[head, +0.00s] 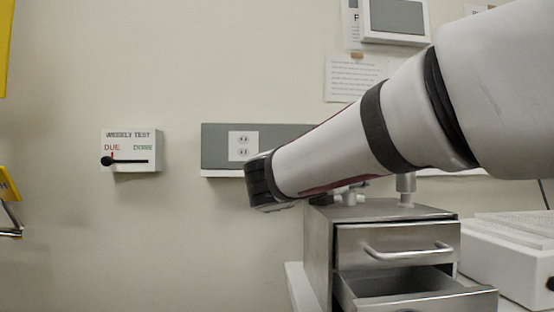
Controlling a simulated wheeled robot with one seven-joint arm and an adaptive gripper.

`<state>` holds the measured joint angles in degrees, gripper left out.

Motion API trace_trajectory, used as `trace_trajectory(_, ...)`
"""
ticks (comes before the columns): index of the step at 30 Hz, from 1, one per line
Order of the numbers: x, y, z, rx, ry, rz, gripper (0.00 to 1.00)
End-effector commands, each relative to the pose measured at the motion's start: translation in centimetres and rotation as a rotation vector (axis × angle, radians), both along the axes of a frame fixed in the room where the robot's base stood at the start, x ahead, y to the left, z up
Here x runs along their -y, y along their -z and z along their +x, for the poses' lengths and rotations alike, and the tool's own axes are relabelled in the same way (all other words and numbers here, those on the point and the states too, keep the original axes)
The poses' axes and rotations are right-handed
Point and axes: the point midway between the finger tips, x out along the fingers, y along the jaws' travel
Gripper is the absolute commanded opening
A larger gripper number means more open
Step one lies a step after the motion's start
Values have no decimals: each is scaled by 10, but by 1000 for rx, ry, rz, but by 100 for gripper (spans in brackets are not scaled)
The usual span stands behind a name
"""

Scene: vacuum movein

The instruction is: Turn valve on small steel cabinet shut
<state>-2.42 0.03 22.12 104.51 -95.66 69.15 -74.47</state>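The small steel cabinet (320,250) stands at the lower right. Its upper drawer (395,247) is shut and has a bar handle; its lower drawer (420,297) is pulled out. On its top are a metal post (406,187) and a low grey fitting with dark parts (347,196), partly hidden behind my arm. I cannot tell for sure which part is the valve, or how it is turned. My arm reaches in from the upper right across the cabinet's top and shows a dark ribbed end left of the cabinet. I cannot make out any gripper fingers.
A "WEEKLY TEST" box (131,150) with a black-knobbed slider at DUE is on the wall. A grey panel with an outlet (243,146) is behind my arm. A white box (510,255) stands right of the cabinet. Yellow items edge the left.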

Motion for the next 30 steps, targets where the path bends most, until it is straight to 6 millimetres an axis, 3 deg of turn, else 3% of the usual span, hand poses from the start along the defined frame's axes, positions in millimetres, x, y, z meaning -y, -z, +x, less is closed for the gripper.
trace_trajectory(30,0,-4,-1,2,787,-4,15)
